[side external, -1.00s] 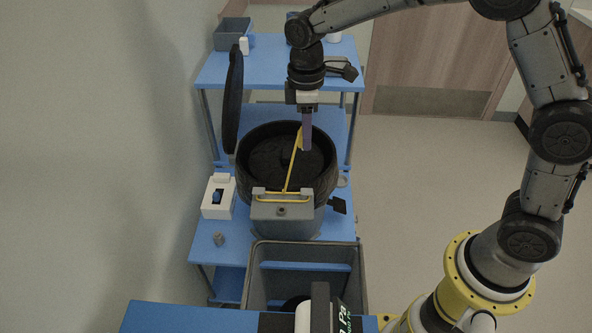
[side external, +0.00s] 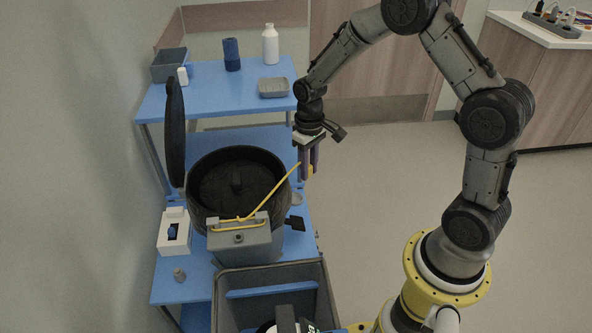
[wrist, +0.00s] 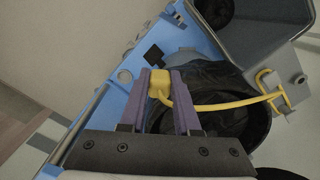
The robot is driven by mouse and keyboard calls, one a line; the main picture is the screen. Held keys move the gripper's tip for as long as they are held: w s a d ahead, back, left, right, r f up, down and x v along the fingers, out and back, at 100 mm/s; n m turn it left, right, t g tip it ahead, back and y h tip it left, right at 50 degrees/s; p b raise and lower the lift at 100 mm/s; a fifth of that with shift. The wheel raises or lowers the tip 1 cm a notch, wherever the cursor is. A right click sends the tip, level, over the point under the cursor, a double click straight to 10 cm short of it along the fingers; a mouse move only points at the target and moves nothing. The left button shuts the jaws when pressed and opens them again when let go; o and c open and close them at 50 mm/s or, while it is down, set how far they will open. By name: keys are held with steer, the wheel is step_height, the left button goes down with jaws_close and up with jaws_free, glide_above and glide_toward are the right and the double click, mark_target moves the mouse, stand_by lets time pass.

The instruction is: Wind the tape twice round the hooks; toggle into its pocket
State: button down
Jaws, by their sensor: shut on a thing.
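My gripper (side external: 308,175) is shut on the yellow toggle (wrist: 159,85) at the end of the tape. It holds the toggle to the right of the black round tub (side external: 192,200), beyond its rim. I cannot tell how many turns there are. A round feature (side external: 239,238) shows on the block's front; I cannot make out the pocket.
A black lid (side external: 175,130) stands upright left of the tub. A grey bin (side external: 325,290) is in front. The floor at right is clear.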

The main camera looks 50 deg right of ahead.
steer(key=w+a+r+n, duration=0.2)
steer(key=w+a+r, duration=0.2)
steer(key=a+r, duration=0.95)
steer(key=a+f, duration=0.1)
steer(key=f, duration=0.2)
steer(key=w+a+f, duration=0.1)
steer(key=f, duration=0.2)
steer(key=w+a+f, duration=0.1)
steer(key=f, duration=0.2)
steer(key=shift+w+a, duration=0.25)
steer(key=shift+a, duration=0.1)
steer(key=w+a, duration=0.1)
steer(key=a, duration=0.1)
steer(key=w+a, duration=0.1)
steer(key=a, duration=0.2)
steer(key=w+a, duration=0.1)
steer(key=a, duration=0.2)
steer(key=shift+w+a, duration=0.15)
steer(key=shift+a, duration=0.05)
steer(key=shift+s+a, duration=0.25)
steer(key=shift+s, duration=0.75)
steer(key=shift+s+a, duration=0.2)
steer(key=shift+s, duration=0.8)
